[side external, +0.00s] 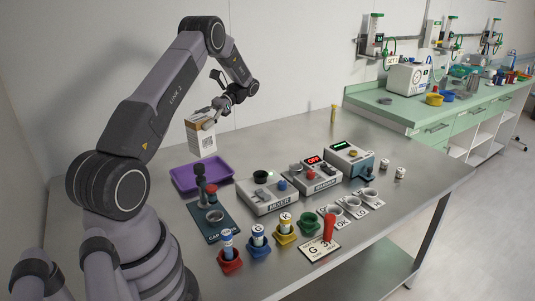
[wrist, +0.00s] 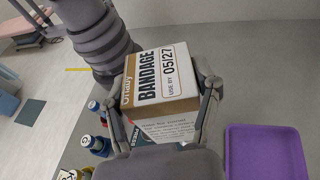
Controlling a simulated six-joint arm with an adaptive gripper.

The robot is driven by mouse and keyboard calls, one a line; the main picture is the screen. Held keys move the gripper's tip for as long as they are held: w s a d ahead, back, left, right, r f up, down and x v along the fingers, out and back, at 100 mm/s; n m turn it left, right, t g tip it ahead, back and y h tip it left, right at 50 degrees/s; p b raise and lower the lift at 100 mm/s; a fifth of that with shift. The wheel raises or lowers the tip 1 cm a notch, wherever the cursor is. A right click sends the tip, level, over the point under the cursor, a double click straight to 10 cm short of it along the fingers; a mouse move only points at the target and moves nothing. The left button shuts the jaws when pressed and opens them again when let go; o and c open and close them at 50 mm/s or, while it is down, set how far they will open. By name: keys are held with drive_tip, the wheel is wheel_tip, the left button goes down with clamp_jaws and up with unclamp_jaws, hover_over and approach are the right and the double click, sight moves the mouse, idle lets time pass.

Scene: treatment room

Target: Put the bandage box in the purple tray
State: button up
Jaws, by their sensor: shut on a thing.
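The bandage box (side external: 201,140) is a white and brown carton. In the side view it hangs in the air above the back of the purple tray (side external: 181,183). My gripper (side external: 213,117) is shut on the box near its top. In the wrist view the bandage box (wrist: 160,78) sits between the two fingers of my gripper (wrist: 165,105), with its label "BANDAGE" and "05/27" facing the camera. The purple tray (wrist: 265,152) lies to the right of the box in the wrist view, and its visible floor is empty.
Several vials in coloured holders (side external: 258,238) line the front. A yellow stick (side external: 333,113) stands at the back.

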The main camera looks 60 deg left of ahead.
drive_tip(key=w+a+r+m+t+y, duration=0.2)
drive_tip(key=a+r+m+y, duration=0.4)
drive_tip(key=a+y, duration=0.15)
drive_tip(key=w+a+r+m+t+y, duration=0.1)
drive_tip(key=w+a+r+m+y, duration=0.1)
drive_tip(key=a+r+m+y, duration=0.55)
drive_tip(key=shift+n+h, duration=0.3)
drive_tip(key=shift+n, duration=0.35)
drive_tip(key=shift+s+a+f, duration=0.1)
drive_tip(key=shift+a+f, duration=0.15)
drive_tip(key=shift+f, duration=5.15)
drive_tip(key=shift+s+a+f, duration=0.1)
drive_tip(key=shift+a+f, duration=0.1)
drive_tip(key=shift+f, duration=5.2)
drive_tip(key=shift+s+a+f, duration=0.1)
drive_tip(key=shift+a+f, duration=0.15)
drive_tip(key=shift+f, duration=5.15)
drive_tip(key=o, duration=1.2)
